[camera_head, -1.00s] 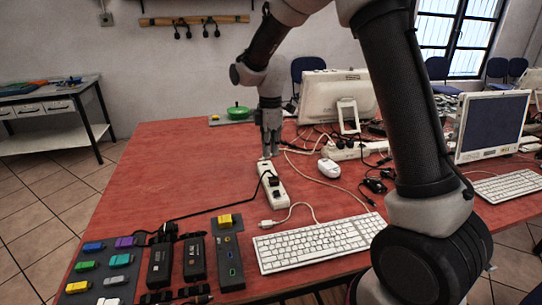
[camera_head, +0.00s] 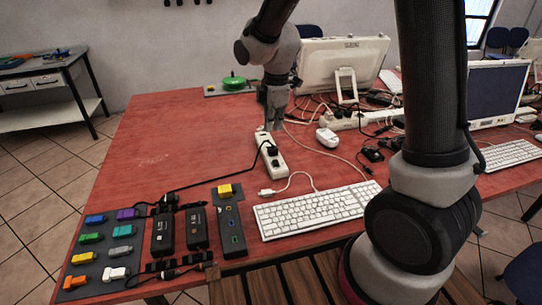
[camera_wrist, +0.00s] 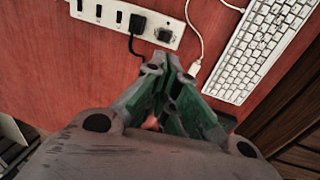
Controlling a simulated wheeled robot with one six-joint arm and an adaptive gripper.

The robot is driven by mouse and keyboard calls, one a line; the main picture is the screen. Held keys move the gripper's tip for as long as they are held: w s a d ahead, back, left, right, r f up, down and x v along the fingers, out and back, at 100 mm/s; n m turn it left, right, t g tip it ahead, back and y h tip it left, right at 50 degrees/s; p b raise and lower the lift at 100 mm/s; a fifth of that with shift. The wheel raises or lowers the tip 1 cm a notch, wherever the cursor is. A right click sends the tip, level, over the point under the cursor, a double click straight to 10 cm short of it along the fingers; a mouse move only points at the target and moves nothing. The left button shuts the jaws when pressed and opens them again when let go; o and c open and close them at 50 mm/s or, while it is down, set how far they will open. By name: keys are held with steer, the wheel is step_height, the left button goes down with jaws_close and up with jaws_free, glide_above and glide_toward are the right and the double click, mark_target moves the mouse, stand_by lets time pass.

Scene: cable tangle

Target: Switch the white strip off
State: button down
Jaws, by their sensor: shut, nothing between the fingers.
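The white strip (camera_head: 281,168) lies on the red table, running from below my gripper toward the keyboard. In the wrist view the strip (camera_wrist: 100,10) shows at the upper left, with several dark sockets and a black plug (camera_wrist: 137,24) in it. A dark square rocker (camera_wrist: 165,35) sits near its right end, past the plug. Its on or off position is too small to tell. My gripper (camera_head: 271,129) is shut and empty, pointing down by the strip's far end. In the wrist view its fingertips (camera_wrist: 168,70) meet below the strip's end. Whether they touch anything is unclear.
A white keyboard (camera_head: 315,209) and a loose white cable lie near the strip. A white mouse (camera_head: 327,137), another white strip (camera_head: 350,122) and tangled cables lie to the right. Dark adapters (camera_head: 163,234) stand at the front left.

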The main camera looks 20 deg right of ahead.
mark_target(276, 163)
steer(key=shift+f, duration=0.1)
steer(key=f, duration=0.4)
steer(key=w+f, duration=0.1)
steer(key=f, duration=0.3)
steer(key=w+f, duration=0.1)
steer(key=f, duration=0.4)
steer(key=shift+w+f, duration=0.1)
steer(key=shift+f, duration=0.25)
steer(key=shift+f, duration=0.1)
